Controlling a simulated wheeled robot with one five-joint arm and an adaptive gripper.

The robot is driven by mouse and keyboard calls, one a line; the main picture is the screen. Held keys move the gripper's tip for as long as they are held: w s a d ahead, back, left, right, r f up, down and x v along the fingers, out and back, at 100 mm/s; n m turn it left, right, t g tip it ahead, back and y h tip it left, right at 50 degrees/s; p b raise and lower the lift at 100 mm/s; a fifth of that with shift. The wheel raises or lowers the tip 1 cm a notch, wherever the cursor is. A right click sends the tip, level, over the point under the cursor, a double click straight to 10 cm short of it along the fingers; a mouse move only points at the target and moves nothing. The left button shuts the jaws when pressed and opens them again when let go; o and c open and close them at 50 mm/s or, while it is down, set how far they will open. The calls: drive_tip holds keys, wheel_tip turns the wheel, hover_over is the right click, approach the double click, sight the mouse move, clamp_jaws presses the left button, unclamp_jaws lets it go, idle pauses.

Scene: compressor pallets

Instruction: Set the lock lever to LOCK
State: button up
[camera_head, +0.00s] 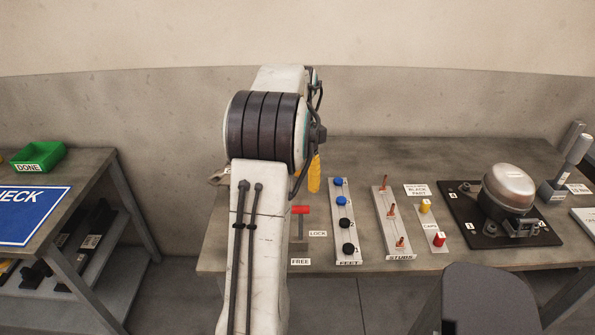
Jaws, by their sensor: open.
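The lock lever (300,211) has a red handle on a dark stem. It stands on the workbench just right of my arm, which hides part of its surroundings. A LOCK label (318,233) lies to the right of its base and a FREE label (300,262) lies in front of it. The handle is at the stem's top; I cannot tell which setting it is in.
A yellow object (314,174) shows beside my arm. A green DONE bin (38,155) is at left.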

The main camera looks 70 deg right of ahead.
drive_tip(key=shift+r, duration=1.5)
drive_tip(key=shift+c, duration=0.3)
